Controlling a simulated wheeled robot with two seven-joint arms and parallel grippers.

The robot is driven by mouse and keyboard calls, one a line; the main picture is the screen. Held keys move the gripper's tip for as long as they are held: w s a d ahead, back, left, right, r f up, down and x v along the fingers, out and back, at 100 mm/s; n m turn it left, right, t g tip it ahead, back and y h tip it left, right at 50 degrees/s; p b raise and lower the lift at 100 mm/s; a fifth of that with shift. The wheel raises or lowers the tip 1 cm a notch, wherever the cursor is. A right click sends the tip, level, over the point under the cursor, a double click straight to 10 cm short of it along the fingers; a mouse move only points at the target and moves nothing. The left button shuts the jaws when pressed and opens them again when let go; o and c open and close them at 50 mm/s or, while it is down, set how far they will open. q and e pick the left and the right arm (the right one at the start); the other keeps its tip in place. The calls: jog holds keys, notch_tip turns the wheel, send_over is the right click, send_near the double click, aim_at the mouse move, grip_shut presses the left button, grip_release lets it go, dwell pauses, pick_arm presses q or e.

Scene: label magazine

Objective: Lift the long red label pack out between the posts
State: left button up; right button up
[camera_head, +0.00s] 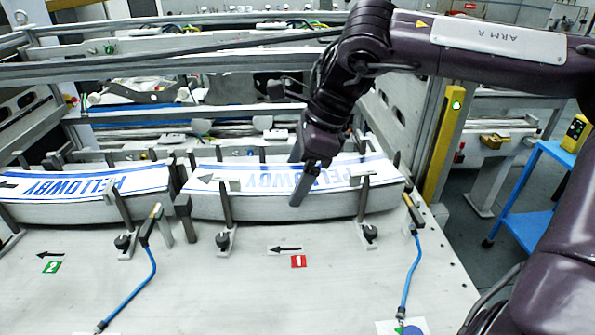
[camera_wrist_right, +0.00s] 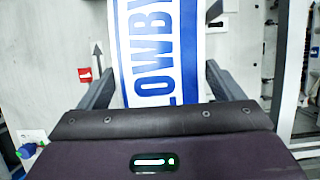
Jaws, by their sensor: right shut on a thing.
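In the right wrist view the pack (camera_wrist_right: 160,45) runs between the two fingers. The far finger is mostly hidden in the head view. I cannot tell whether the pack touches the bench. My left gripper is not in view.
A similar white pack (camera_head: 75,188) lies to the left, by a green "2" tag (camera_head: 51,267). Posts, black knobs (camera_head: 369,232) and blue-cabled sensors (camera_head: 414,210) line the front. Rails cross behind. A yellow post (camera_head: 444,145) and blue cart (camera_head: 535,222) stand right.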

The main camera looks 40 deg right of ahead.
aim_at(297, 178)
jog(key=shift+r+p, duration=0.65)
jog(key=shift+r, duration=0.1)
notch_tip(297, 178, up, 12)
jog(key=p, duration=0.8)
jog(key=shift+f+p, duration=0.15)
jog(key=shift+p, duration=0.25)
dwell(0.5)
dwell(0.4)
jog(key=shift+f, duration=0.1)
